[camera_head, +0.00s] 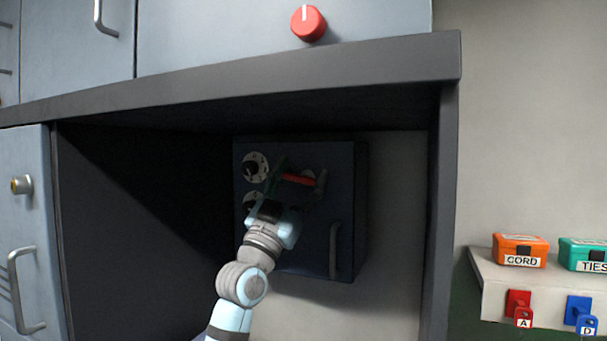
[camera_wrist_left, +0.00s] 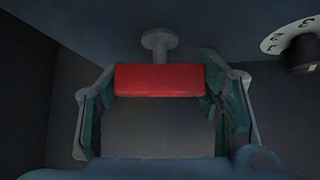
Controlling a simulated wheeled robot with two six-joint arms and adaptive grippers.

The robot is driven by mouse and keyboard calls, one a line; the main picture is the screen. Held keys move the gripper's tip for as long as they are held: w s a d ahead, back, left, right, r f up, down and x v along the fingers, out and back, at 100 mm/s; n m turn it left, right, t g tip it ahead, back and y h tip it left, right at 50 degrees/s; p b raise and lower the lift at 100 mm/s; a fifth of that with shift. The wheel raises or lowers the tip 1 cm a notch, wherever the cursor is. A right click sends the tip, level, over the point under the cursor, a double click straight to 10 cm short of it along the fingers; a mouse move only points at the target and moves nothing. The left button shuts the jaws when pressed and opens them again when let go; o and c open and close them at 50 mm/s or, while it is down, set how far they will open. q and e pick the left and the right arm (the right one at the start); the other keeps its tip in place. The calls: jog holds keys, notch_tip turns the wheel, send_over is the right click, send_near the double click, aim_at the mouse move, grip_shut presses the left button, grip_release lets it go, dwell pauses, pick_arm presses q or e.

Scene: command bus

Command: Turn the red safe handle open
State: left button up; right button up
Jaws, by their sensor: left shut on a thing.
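The dark blue safe (camera_head: 300,258) stands inside the recess under the counter, and its door looks closed. The red safe handle (camera_head: 298,180) is a bar, nearly level and slightly lower at its right end. In the left wrist view the red handle (camera_wrist_left: 160,80) lies crosswise in front of a grey post on the safe's face. My left gripper (camera_head: 301,183) reaches up from below and is shut on the handle, a finger at each end. My left gripper's fingers (camera_wrist_left: 162,88) partly hide the bar's ends. My right gripper is not in view.
Dials (camera_head: 255,166) sit left of the handle, the lower one partly hidden by my wrist. A grey pull bar (camera_head: 335,250) is on the safe's lower right. The dark counter edge (camera_head: 250,88) overhangs the recess. Orange (camera_head: 520,250) and teal (camera_head: 583,254) boxes stand on a shelf at right.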

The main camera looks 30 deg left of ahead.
pick_arm(q)
jog(key=m+g+h+b, duration=0.1)
jog(key=m+h, duration=0.2)
jog(key=m+g+h+b, duration=0.2)
jog(key=m+h, duration=0.1)
jog(key=m, duration=0.1)
jog(key=shift+f+m, duration=0.1)
jog(key=shift+m, duration=0.2)
jog(key=shift+m+g+h, duration=0.5)
jog(key=shift+m+h, duration=0.1)
jog(key=shift+m, duration=0.2)
jog(key=shift+m+g+h, duration=0.5)
jog(key=shift+m, duration=0.3)
jog(key=m, duration=0.1)
jog(key=m+g+h+p, duration=0.1)
jog(key=shift+d+r+m+g, duration=0.1)
jog(key=shift+r+m+g, duration=0.15)
jog(key=shift+m+g, duration=0.05)
jog(key=m+g+p, duration=0.5)
jog(key=m+p, duration=0.2)
jog(key=p, duration=0.1)
jog(key=shift+d+g+p, duration=0.1)
jog(key=shift+g+p, duration=0.2)
jog(key=shift+p, duration=0.1)
jog(key=shift+f+m+g+y+p, duration=0.35)
jog(key=shift+m+g+y+p, duration=0.25)
jog(key=shift+p, duration=0.45)
jog(key=o, duration=1.2)
